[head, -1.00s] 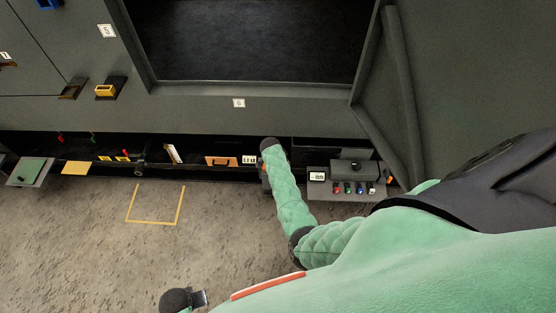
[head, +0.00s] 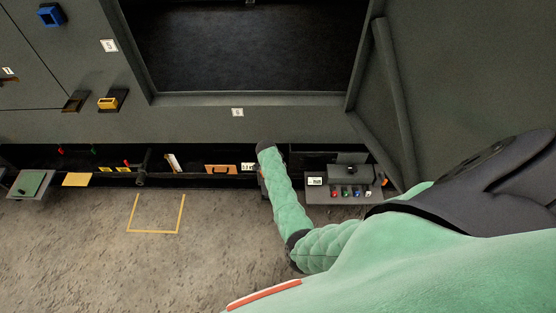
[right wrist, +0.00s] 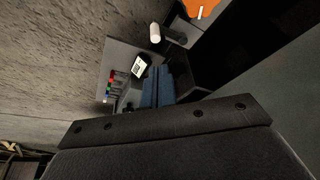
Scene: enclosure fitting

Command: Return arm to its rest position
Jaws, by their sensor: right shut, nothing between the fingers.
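My right arm (head: 286,205), in green padded covering, comes in from the right in the head view. Its forearm reaches up to a black joint by the dark shelf, and the hand beyond it is mostly hidden there. In the right wrist view, my right gripper (right wrist: 157,78) shows as two bluish-grey fingers side by side, shut with nothing between them. They are in front of a grey panel (right wrist: 118,58) with coloured buttons; I cannot tell the gap to it. My left gripper is out of view.
The button panel (head: 316,195) stands right of my forearm. An orange-brown handled piece (head: 221,169) and a white block (head: 172,162) are on the shelf to its left. A large dark recess (head: 245,50) opens above. A yellow outline (head: 156,232) marks clear floor at left.

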